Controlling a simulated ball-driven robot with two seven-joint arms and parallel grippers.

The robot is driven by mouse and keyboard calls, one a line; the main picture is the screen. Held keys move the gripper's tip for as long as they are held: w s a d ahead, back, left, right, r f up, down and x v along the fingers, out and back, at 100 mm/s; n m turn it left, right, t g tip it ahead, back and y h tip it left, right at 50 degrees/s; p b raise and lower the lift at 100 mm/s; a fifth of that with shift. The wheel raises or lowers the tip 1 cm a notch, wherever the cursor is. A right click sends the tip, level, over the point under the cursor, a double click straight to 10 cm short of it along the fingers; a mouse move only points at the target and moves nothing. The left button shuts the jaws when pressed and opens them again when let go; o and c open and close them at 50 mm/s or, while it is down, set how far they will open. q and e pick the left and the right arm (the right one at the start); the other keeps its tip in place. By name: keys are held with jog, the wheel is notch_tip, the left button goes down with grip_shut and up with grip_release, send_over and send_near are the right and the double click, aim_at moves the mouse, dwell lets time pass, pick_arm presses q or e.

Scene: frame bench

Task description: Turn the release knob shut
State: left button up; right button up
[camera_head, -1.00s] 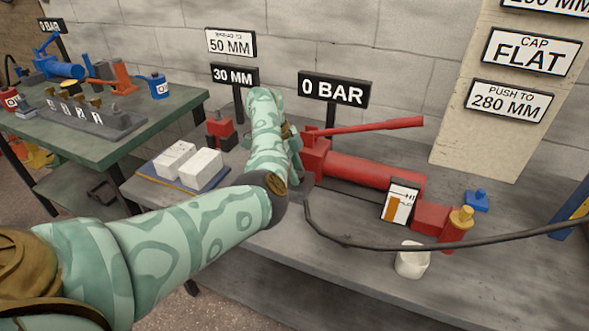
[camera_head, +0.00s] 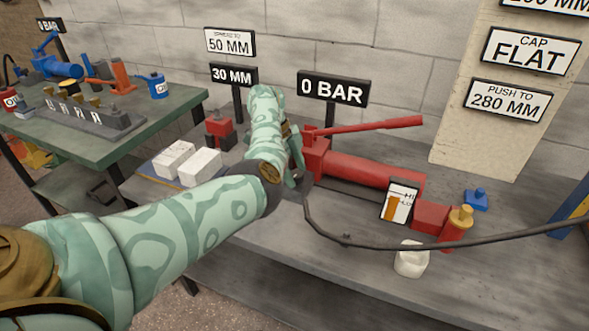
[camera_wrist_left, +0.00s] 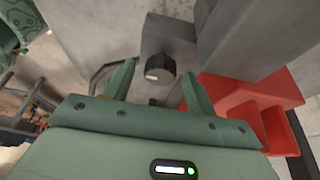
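The release knob (camera_wrist_left: 160,67) is black with a white mark, on a grey block in the left wrist view. In the head view it is hidden behind my left arm. My left gripper (camera_wrist_left: 157,72) is open, one finger on each side of the knob in the picture. Contact cannot be told. In the head view the left gripper (camera_head: 297,168) is at the left end of the red hand pump (camera_head: 362,170), partly covered by my forearm. The pump's red body also shows in the left wrist view (camera_wrist_left: 240,95). My right gripper is not in view.
A "0 BAR" sign (camera_head: 332,88) stands behind the pump. A black hose (camera_head: 385,247) crosses the bench's front. A white cup (camera_head: 411,259) stands near the front edge. White blocks (camera_head: 200,167) lie left of my arm. A green table (camera_head: 135,140) is farther left.

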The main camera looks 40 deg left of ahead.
pick_arm(q)
jog(key=p+v, duration=0.4)
jog(key=v, duration=1.2)
jog(key=shift+r+p, duration=0.15)
jog(key=shift+p, duration=0.2)
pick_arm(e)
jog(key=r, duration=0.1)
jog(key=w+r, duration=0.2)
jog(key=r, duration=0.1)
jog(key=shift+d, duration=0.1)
